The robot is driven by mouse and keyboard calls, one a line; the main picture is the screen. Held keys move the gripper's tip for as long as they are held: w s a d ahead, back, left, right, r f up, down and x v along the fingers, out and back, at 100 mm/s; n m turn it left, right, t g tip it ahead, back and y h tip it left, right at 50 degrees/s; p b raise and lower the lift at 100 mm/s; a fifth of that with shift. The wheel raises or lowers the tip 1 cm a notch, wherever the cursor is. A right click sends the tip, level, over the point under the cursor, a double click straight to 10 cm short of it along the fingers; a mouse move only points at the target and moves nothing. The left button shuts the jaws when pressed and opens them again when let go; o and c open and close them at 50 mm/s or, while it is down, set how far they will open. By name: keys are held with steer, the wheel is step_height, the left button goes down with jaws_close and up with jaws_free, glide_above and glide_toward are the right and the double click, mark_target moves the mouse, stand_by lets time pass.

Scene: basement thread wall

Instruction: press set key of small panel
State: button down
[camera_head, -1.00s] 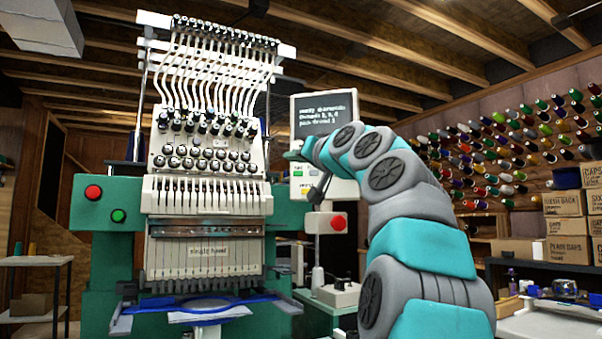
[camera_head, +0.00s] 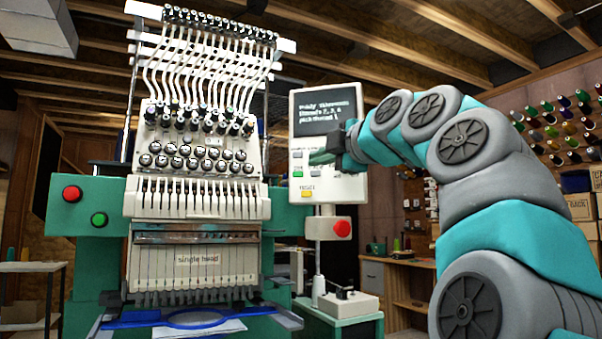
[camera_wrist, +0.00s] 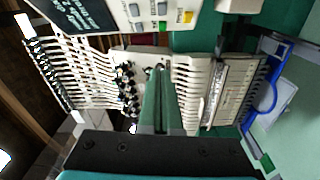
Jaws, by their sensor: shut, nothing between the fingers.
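The small panel (camera_head: 329,185) is a white upright box with a dark screen (camera_head: 326,115) showing white text. Under the screen are small keys, including a green key (camera_head: 298,174) and a yellow key (camera_head: 306,194). The key labels are too small to read, so I cannot tell which is the set key. My gripper (camera_head: 318,157) is shut and empty in front of the panel's key area, hiding part of it. In the wrist view, my shut green fingers (camera_wrist: 160,80) point upward below the panel (camera_wrist: 205,14), whose yellow key (camera_wrist: 187,17) shows near the top edge. I cannot see contact.
A red button on a white box (camera_head: 341,229) sits below the panel. A large embroidery machine (camera_head: 195,262) with a green body stands to the left, with red (camera_head: 72,194) and green (camera_head: 99,219) buttons. Thread cones (camera_head: 560,120) cover the right wall.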

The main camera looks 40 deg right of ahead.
steer(key=shift+s+d+f+n, duration=0.1)
steer(key=shift+s+f+n, duration=0.1)
steer(key=shift+n, duration=0.6)
steer(key=shift+r, duration=0.1)
steer(key=p, duration=0.3)
glide_toward(293, 172)
steer(key=w+a, duration=0.2)
steer(key=w, duration=0.1)
steer(key=shift+w+d+p, duration=0.4)
steer(key=shift+w+d, duration=0.5)
steer(key=shift+w, duration=0.2)
steer(key=shift+w+d, duration=0.3)
steer(key=shift+d, duration=0.25)
steer(key=shift+r, duration=0.1)
